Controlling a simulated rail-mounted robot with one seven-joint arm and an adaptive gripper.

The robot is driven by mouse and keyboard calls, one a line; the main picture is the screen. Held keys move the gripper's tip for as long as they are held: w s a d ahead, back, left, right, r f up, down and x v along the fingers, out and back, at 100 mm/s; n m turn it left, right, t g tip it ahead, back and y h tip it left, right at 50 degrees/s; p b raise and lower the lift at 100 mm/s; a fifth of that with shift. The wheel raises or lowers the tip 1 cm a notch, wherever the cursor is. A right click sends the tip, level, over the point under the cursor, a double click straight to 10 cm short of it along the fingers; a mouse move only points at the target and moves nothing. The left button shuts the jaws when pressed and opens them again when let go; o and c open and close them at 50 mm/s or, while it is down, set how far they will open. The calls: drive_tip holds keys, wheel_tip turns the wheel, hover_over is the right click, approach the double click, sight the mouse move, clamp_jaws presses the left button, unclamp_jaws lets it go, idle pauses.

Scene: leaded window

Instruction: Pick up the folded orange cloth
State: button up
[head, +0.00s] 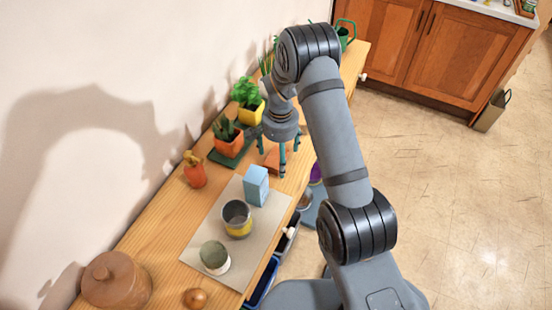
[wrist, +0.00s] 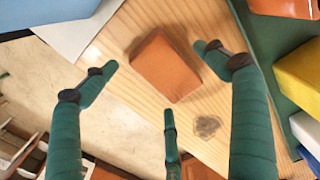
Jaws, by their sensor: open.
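The folded orange cloth (wrist: 163,66) lies flat on the wooden table top, near its front edge, in the wrist view. In the head view the cloth (head: 272,160) shows partly below my gripper, and the fingers hide some of it. My gripper (head: 278,155) is open and empty above the cloth. In the wrist view its green fingers (wrist: 158,85) are spread, one on each side of the cloth and one below it in the picture. I see no finger touching the cloth.
A light blue box (head: 256,186), a grey-yellow tin (head: 237,220) and a green-white jar (head: 214,257) stand on a pale mat (head: 265,225). Potted plants (head: 228,140) on a green tray line the wall side. A clay pot (head: 117,280) stands at the near end.

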drive_tip(key=shift+c, duration=0.9)
drive_tip(key=c, duration=1)
drive_tip(key=shift+r, duration=0.5)
wheel_tip(320, 180, up, 2)
drive_tip(key=shift+w+r+b, duration=0.1)
drive_tip(key=shift+r+b, duration=0.05)
drive_tip(key=shift+b, duration=0.65)
drive_tip(key=s+d+r+b, duration=0.1)
drive_tip(key=d+r, duration=0.1)
drive_tip(key=d, duration=0.1)
drive_tip(key=s+d+r+b, duration=0.1)
drive_tip(key=s+d+r, duration=0.1)
drive_tip(key=d+r, duration=0.1)
drive_tip(key=s+d+r+b, duration=0.1)
drive_tip(key=s+d+r, duration=0.1)
drive_tip(key=d, duration=0.2)
drive_tip(key=shift+s+d+r, duration=0.2)
drive_tip(key=shift+d+r, duration=0.1)
drive_tip(key=shift+r, duration=0.1)
